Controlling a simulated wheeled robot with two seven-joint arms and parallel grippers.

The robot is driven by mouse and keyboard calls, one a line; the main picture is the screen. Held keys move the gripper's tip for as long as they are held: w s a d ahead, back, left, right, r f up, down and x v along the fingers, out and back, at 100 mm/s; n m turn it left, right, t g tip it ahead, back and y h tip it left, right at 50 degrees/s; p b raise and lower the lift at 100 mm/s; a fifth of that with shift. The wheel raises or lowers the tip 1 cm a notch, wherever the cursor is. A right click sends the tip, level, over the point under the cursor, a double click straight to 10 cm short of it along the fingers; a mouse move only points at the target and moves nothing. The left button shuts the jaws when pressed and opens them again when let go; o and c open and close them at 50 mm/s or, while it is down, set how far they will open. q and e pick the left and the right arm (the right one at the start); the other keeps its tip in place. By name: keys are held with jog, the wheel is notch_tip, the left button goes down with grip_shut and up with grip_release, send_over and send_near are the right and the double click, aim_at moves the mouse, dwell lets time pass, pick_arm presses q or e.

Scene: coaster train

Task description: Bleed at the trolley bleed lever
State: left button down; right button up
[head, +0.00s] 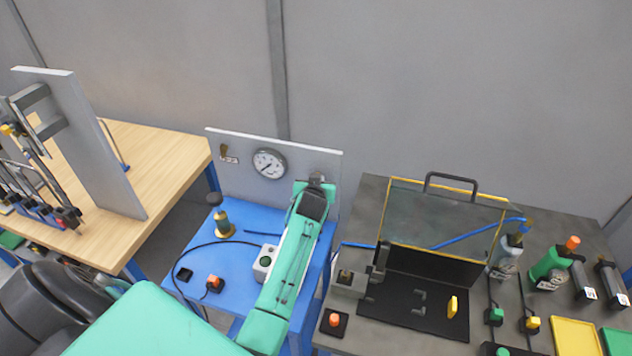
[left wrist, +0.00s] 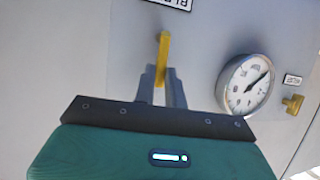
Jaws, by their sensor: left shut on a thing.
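The yellow bleed lever (left wrist: 164,48) shows in the left wrist view, on the grey panel (left wrist: 105,50) below an upside-down, partly cut-off label. My left gripper (left wrist: 162,82) is shut on this lever, one grey finger on each side of it. In the head view my left gripper (head: 317,179) is at the upper right of the trolley's upright panel (head: 325,162) and hides the lever. The blue trolley (head: 240,240) stands below my teal left arm. My right gripper is not in view.
A round gauge (head: 269,164) is left of my gripper on the panel, with a smaller brass lever (head: 225,152) farther left. A brass valve with a dark knob (head: 222,222) stands on the trolley. A wooden bench (head: 165,160) is left; a dark table (head: 375,200) is right.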

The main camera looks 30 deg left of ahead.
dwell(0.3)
pick_arm(q)
jog(key=c, duration=1.5)
grip_release()
jog(key=shift+o, duration=0.2)
jog(key=b+v, duration=0.5)
jog(key=v, duration=0.8)
jog(key=shift+s+d+r, duration=0.2)
jog(key=shift+s, duration=0.05)
